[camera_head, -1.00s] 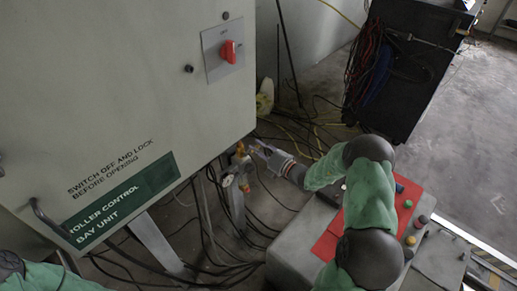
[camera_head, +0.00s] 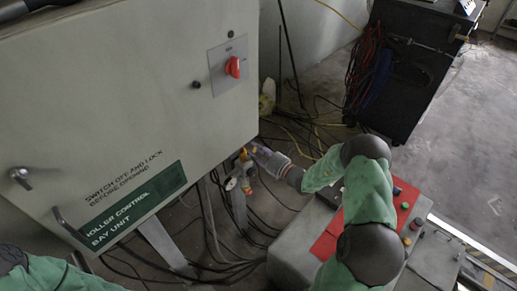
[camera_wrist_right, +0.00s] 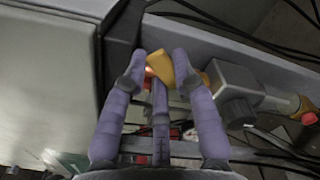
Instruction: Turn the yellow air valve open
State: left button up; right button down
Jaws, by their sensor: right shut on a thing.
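The yellow air valve (camera_head: 243,154) sits low beside the bottom right corner of the grey cabinet, small and partly hidden by my right gripper (camera_head: 256,149). In the right wrist view, its yellow handle (camera_wrist_right: 161,68) lies between the purple fingertips of my right gripper (camera_wrist_right: 161,65). The gripper is shut on the handle. A grey block fitting (camera_wrist_right: 238,88) joins the valve on the right. My left arm shows at the bottom left of the head view, but its gripper is out of view.
The grey cabinet (camera_head: 110,100) with a red rotary switch (camera_head: 232,67) stands close on the left. Loose black cables (camera_head: 225,258) run over the floor below the valve. A grey console with a red panel (camera_head: 325,243) lies under my right arm. A dark cart (camera_head: 405,75) stands behind.

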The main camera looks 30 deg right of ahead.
jog(key=shift+s+a+r+n+p, duration=0.15)
jog(key=shift+a+n, duration=0.4)
jog(key=shift+n, duration=0.85)
jog(key=shift+s+a+r+n+p, duration=0.15)
jog(key=shift+a+n, duration=0.45)
jog(key=shift+n, duration=0.8)
jog(key=shift+s+a+r+n+p, duration=0.15)
jog(key=shift+a+n, duration=0.4)
jog(key=shift+n, duration=0.85)
jog(key=c, duration=1)
grip_release()
jog(key=shift+o, duration=0.2)
jog(key=shift+s, duration=0.1)
jog(key=v, duration=1.2)
